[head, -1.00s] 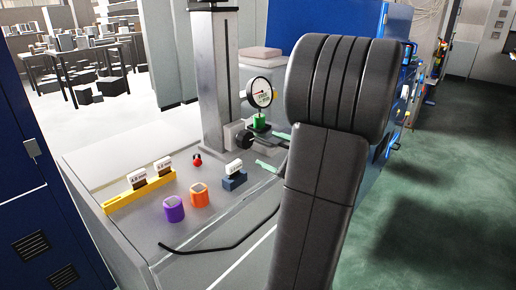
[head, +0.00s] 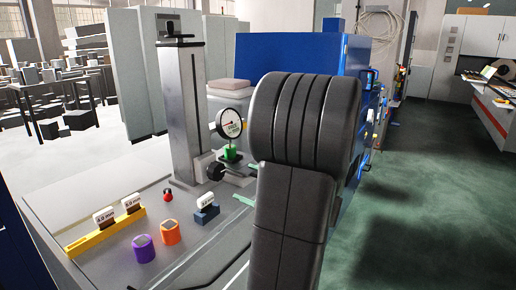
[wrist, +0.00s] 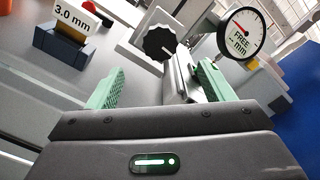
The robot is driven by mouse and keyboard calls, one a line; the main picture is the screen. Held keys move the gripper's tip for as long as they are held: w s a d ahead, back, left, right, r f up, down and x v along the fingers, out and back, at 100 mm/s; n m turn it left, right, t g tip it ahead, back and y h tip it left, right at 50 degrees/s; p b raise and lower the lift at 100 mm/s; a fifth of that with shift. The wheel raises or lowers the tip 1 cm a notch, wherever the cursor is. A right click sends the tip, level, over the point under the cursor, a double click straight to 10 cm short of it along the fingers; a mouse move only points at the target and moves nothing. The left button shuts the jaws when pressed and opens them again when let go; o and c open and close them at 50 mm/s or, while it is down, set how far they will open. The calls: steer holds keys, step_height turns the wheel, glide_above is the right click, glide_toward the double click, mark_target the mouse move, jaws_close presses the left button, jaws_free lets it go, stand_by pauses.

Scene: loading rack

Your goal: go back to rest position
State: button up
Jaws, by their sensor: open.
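My gripper shows in the wrist view (wrist: 160,88) with its two green fingers spread apart and nothing between them. In the head view my arm hides most of it, and only green finger parts show beside the dial stand. The dial gauge (head: 229,123) reads "FREE" in the wrist view (wrist: 241,34), where it is beyond the right finger. A black knob (wrist: 160,42) is beyond the fingers. A blue block (head: 207,214) holds a white tag, which reads "3.0 mm" in the wrist view (wrist: 72,18).
On the bench are a yellow rack (head: 104,232) with two white tags, a purple cup (head: 143,249), an orange cup (head: 170,232) and a small red-topped weight (head: 168,195). The grey column (head: 184,115) rises behind. Green floor (head: 430,200) is open at the right.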

mark_target(219, 172)
steer(key=p+x, duration=0.2)
steer(key=x, duration=0.9)
steer(key=shift+w+a, duration=0.2)
steer(key=shift+a, duration=0.15)
steer(key=shift+d, duration=0.15)
